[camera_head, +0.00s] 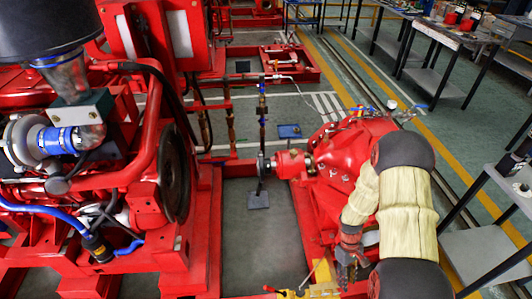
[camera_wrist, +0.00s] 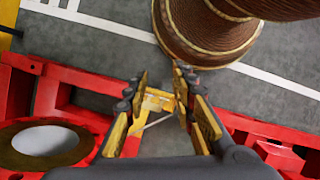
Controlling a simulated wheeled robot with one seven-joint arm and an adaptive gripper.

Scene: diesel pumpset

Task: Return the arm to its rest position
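My arm (camera_head: 408,208), in a pale ribbed sleeve with dark joints, reaches down the right side of the head view, in front of the red pump (camera_head: 340,155). My gripper (camera_head: 347,280) hangs low near the bottom edge, over the red base frame. In the wrist view the two fingers of my gripper (camera_wrist: 160,76) stand apart with yellowish pads. I see nothing held between them. A yellow part (camera_wrist: 157,102) shows in the gap, and I cannot tell what it belongs to.
A red diesel engine (camera_head: 90,160) with its flywheel (camera_head: 174,172) fills the left. A valve pipe (camera_head: 262,125) stands in the middle. Grey-topped benches (camera_head: 455,35) line the right, and a grey shelf (camera_head: 480,255) is close at lower right.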

